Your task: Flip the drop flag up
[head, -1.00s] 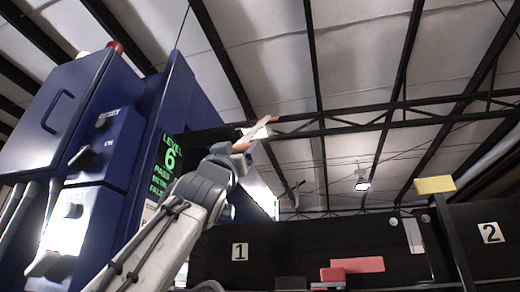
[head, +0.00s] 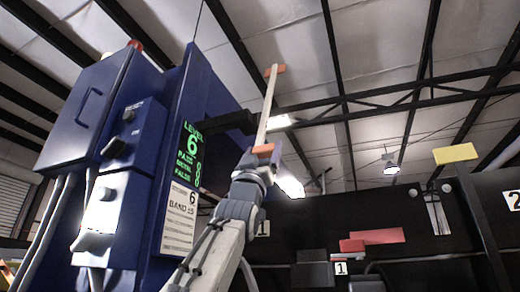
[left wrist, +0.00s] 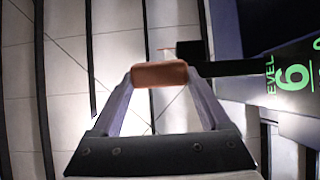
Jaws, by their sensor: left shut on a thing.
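My left gripper (head: 262,156) is in the middle of the head view, beside the blue detector cabinet. It is shut on a pale wand with orange ends (head: 268,105), which stands nearly upright. In the left wrist view, the wand's orange end (left wrist: 160,75) sits between the fingertips. No part is labelled as the drop flag, so I cannot tell which it is. A red plate (head: 376,237) lies low at the right, and a yellow plate (head: 455,153) tops a dark post. The wand is apart from both. My right gripper is not in view.
The blue cabinet (head: 90,115) fills the left, with knobs and a green "LEVEL 6" display (head: 191,145). A dark arm (head: 228,122) juts from it behind the wand. Dark panels numbered 1 and 2 (head: 512,199) line the lower right.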

